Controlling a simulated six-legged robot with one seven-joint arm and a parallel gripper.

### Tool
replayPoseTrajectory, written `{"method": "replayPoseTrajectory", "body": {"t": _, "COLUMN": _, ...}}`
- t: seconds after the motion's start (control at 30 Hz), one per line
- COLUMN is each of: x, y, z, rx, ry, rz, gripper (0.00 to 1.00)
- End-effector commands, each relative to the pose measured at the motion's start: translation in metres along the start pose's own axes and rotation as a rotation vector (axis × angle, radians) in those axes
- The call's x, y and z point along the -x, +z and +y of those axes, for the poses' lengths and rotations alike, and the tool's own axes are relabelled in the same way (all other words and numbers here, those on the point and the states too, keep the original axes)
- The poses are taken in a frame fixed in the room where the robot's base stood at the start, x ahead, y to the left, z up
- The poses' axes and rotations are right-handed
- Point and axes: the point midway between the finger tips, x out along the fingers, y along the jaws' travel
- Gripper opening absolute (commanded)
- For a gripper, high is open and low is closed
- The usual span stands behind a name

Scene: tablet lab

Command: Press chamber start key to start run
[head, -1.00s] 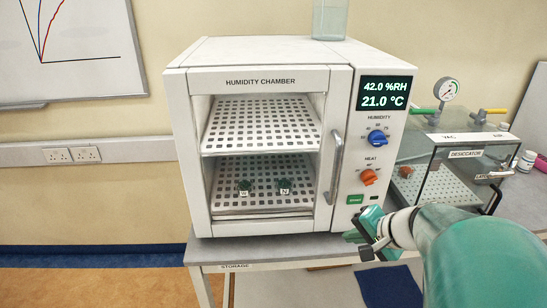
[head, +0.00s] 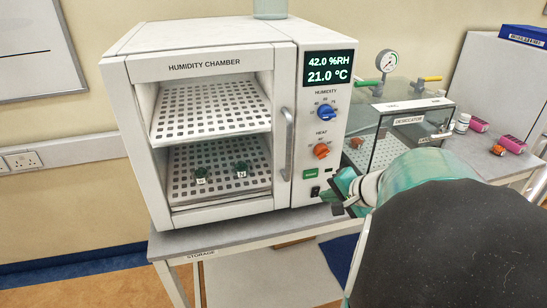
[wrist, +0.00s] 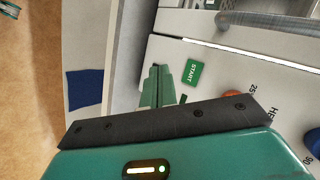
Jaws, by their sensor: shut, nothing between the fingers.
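The humidity chamber (head: 210,120) stands on a grey bench with its door closed. Its display reads 42.0 %RH and 21.0 °C. The green start key (head: 311,174) is low on its right panel, below the orange heat knob (head: 321,151); in the wrist view the key (wrist: 191,72) reads START. My gripper (head: 338,188) is shut and empty, just right of and slightly below the key in the head view. In the wrist view its fingertips (wrist: 156,75) lie close beside the key. I cannot tell whether they touch the panel.
The blue humidity knob (head: 327,113) is above. The door handle (head: 288,145) juts out left of the panel. A clear desiccator (head: 395,140) stands to the right, with pink items (head: 512,144) beyond it.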

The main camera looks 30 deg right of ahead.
Motion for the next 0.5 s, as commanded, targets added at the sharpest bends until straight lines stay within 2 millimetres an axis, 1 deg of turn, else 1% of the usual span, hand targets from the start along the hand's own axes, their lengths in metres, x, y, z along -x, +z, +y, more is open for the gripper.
{"method": "replayPoseTrajectory", "body": {"t": 0.3, "x": -0.03, "y": -0.02, "z": -0.022, "rx": 0.0, "ry": -0.001, "rz": -0.003, "gripper": 0.0}}
{"method": "replayPoseTrajectory", "body": {"t": 0.5, "x": -0.041, "y": -0.028, "z": -0.03, "rx": -0.001, "ry": 0.0, "rz": -0.001, "gripper": 0.0}}
